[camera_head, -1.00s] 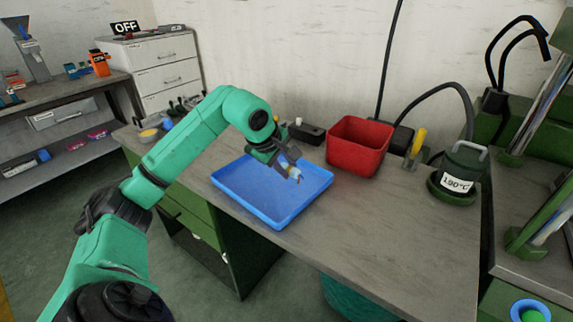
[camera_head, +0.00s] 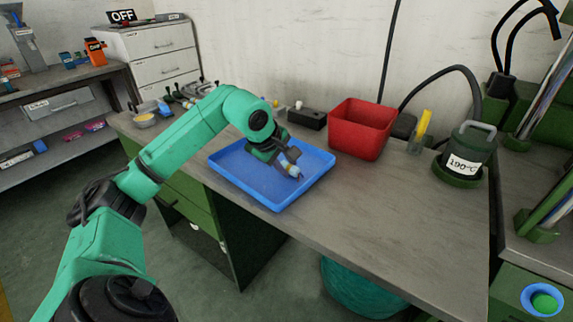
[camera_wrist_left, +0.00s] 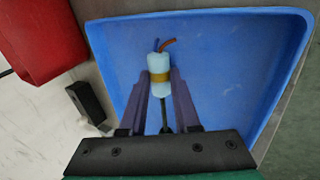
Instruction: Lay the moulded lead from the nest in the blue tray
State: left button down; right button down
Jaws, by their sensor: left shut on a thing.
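The blue tray (camera_head: 228,175) lies on the bench; its wall also shows in the left wrist view (camera_wrist_left: 200,14). My left gripper (camera_head: 283,166) is over the inside of the tray, shut on the moulded lead (camera_head: 292,170). In the left wrist view the gripper (camera_wrist_left: 160,88) holds the lead (camera_wrist_left: 159,65) between its fingers. The lead has a pale blue body with a yellow-brown band and short blue and orange-brown wire ends. I cannot tell whether the lead touches the tray floor. My right gripper is not in view, and I cannot make out the nest.
A red bin (camera_head: 362,130) stands right behind the tray, with a black box (camera_head: 307,119) to its left. A yellow-handled tool (camera_head: 421,128) and a dark pot with a temperature label (camera_head: 467,150) stand further right. The bench front right of the tray is clear.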

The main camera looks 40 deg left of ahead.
pick_arm(q)
jog(key=c, duration=0.8)
grip_release()
jog(key=shift+o, duration=1.2)
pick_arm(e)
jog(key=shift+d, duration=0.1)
pick_arm(q)
jog(key=shift+s+f, duration=0.1)
jog(key=v, duration=1.5)
jog(key=shift+p, duration=0.3)
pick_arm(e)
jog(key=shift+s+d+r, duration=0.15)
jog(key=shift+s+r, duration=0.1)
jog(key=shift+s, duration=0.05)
pick_arm(q)
jog(key=shift+w, duration=0.2)
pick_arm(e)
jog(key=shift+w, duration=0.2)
